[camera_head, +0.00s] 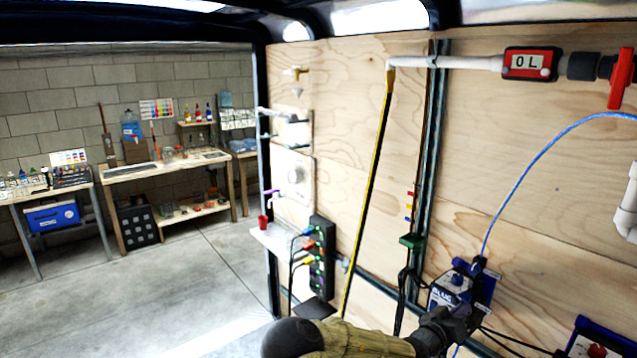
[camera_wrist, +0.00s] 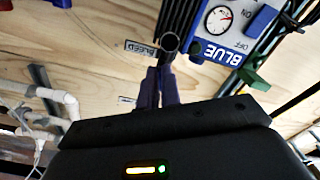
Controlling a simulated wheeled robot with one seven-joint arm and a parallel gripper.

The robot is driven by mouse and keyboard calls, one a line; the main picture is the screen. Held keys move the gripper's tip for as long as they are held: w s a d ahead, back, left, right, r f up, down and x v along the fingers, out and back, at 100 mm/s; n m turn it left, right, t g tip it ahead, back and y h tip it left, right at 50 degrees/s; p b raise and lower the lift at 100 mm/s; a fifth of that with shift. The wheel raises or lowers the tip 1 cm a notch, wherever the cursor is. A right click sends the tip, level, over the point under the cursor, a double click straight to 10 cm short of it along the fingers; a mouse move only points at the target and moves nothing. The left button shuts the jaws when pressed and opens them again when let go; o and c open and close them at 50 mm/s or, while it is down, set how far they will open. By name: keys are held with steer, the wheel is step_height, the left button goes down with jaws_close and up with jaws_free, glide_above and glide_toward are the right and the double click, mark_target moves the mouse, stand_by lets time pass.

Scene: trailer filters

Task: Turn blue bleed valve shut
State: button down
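The blue unit (camera_head: 483,291) marked BLUE is mounted low on the wooden wall, and its blue panel with a dial (camera_wrist: 218,20) and an OFF mark is at the upper right in the wrist view. A small BLEED label (camera_wrist: 140,48) is on the wood beside a dark open-ended pipe (camera_wrist: 170,42). My gripper (camera_head: 455,322) is at the lower front of the blue unit. In the wrist view two narrow dark purple-blue pieces stand close together just below the pipe end. I cannot tell whether they are my fingers or the valve's handle, nor whether anything is gripped.
A blue hose (camera_head: 540,160) arcs up from the unit. A white pipe with a red 0 L meter (camera_head: 529,64) and a red valve handle (camera_head: 621,78) runs above. Black cables hang left of the unit. A second unit (camera_head: 597,345) is at the lower right. Open floor (camera_head: 150,285) lies left.

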steer(key=shift+w+a+b, duration=0.35)
steer(key=shift+w+b, duration=0.1)
steer(key=shift+b, duration=0.05)
steer(key=shift+w, duration=0.25)
steer(key=shift+s+f+b, duration=0.15)
steer(key=shift+f+b, duration=0.15)
steer(key=shift+b, duration=0.3)
steer(key=shift+s+a+f, duration=0.1)
steer(key=v, duration=0.6)
steer(key=shift+f, duration=0.1)
stand_by(0.4)
